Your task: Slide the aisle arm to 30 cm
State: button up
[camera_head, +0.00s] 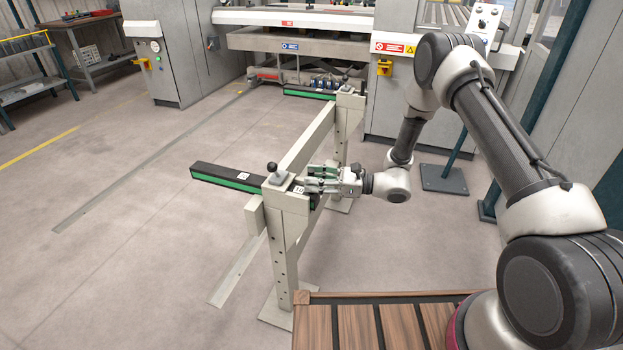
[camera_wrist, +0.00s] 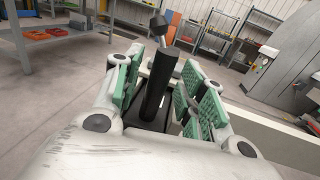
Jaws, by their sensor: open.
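The near black arm with a green side strip (camera_head: 228,181), which I take to be the aisle arm, runs through the head of the near post (camera_head: 288,205) and sticks out to its left. A clamp lever with a black knob (camera_head: 271,168) stands on the post head; a dark knob on a stem (camera_wrist: 158,22) shows beyond the fingers in the wrist view. My gripper (camera_head: 306,186) is open at the right of the post head. In the wrist view its green-padded fingers (camera_wrist: 165,80) stand either side of a black upright grip (camera_wrist: 161,85). Contact cannot be told.
A second black and green arm (camera_head: 309,95) sits at the far post (camera_head: 345,120). A pale crossbeam (camera_head: 310,140) joins the posts. The panel bender (camera_head: 295,38) stands behind. Floor left of the frame is clear, with a metal strip (camera_head: 140,170) along it.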

jog(key=shift+a, duration=0.55)
grip_shut()
jog(key=s+d, duration=0.4)
jog(key=d, duration=0.8)
jog(key=s+d, duration=0.5)
jog(key=d, duration=0.8)
jog(key=shift+d, duration=0.15)
jog(key=shift+s, duration=0.1)
grip_release()
jog(key=shift+d, duration=0.15)
